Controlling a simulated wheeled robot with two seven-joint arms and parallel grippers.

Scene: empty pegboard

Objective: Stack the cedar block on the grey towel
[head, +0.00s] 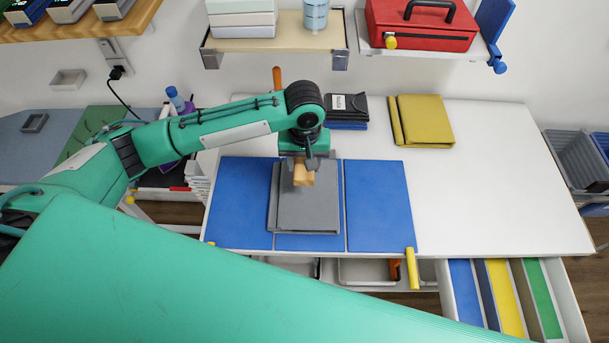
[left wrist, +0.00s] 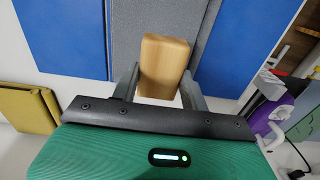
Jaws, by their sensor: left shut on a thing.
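The cedar block (head: 303,172) is light brown wood. My left gripper (head: 304,165) is shut on it, over the far part of the grey towel. The block also shows between the two fingers in the left wrist view (left wrist: 163,66). The folded grey towel (head: 305,208) lies flat on the middle of the blue mat; it also shows behind the block in the left wrist view (left wrist: 140,28). I cannot tell whether the block touches the towel or hangs just above it. My right gripper does not show.
The blue mat (head: 378,205) lies on a white table (head: 490,185). A folded yellow cloth (head: 425,120) and a black item (head: 346,107) lie behind it. A drawer with coloured strips (head: 497,295) is open at the front right. The right side of the table is clear.

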